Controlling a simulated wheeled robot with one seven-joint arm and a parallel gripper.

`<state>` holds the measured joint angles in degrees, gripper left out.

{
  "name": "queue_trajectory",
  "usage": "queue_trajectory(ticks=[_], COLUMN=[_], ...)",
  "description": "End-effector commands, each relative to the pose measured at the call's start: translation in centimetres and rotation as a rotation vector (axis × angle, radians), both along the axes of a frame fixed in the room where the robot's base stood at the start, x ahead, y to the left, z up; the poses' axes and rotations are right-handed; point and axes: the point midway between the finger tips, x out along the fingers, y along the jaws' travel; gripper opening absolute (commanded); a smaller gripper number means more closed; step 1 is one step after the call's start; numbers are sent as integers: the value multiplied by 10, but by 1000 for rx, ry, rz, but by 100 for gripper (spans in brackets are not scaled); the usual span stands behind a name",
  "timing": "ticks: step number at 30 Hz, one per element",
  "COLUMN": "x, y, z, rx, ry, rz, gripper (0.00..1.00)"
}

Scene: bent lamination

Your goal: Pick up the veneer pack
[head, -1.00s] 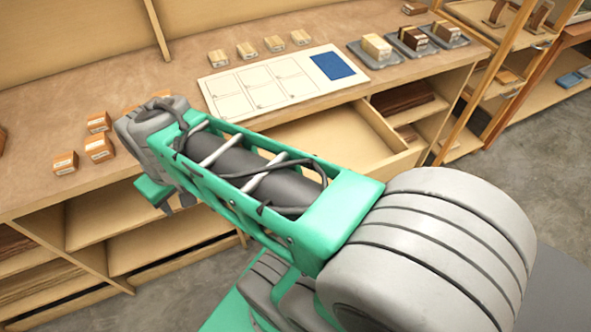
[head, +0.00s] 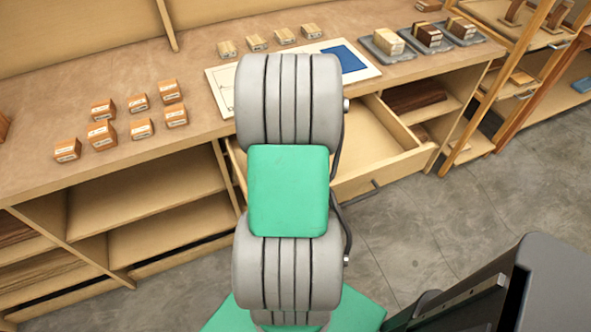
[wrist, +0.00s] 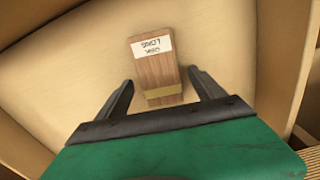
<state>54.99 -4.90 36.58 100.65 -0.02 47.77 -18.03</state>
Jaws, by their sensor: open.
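The veneer pack (wrist: 153,68) is a brown wooden block with a yellowish band near its lower end and a white label, upside down in the wrist view, reading "OAK LONG". It lies on the pale floor of the open drawer (wrist: 80,75). My gripper (wrist: 161,76) is open and empty, its two dark fingers to the left and right of the pack's lower half, with gaps on both sides. I cannot tell how high the fingers are above the drawer floor. In the head view the open drawer (head: 381,165) shows partly; my arm hides the pack and the gripper.
The workbench (head: 60,115) carries several small labelled blocks (head: 103,133) at left and more at the back (head: 285,36). A white board (head: 222,92) with a blue patch lies above the drawer. Grey trays (head: 387,50) with blocks stand at right. A drawer wall (wrist: 257,50) rises right of my gripper.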

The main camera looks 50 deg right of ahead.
Motion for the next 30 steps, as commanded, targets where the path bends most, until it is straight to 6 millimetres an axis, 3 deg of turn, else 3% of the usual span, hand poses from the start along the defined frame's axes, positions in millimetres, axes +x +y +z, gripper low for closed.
queue_trajectory(ticks=[8,30], x=[1,1], y=[0,0], z=[-5,-5], rx=[-1,-1], ry=[-2,-2], rz=[1,0], gripper=[77,16])
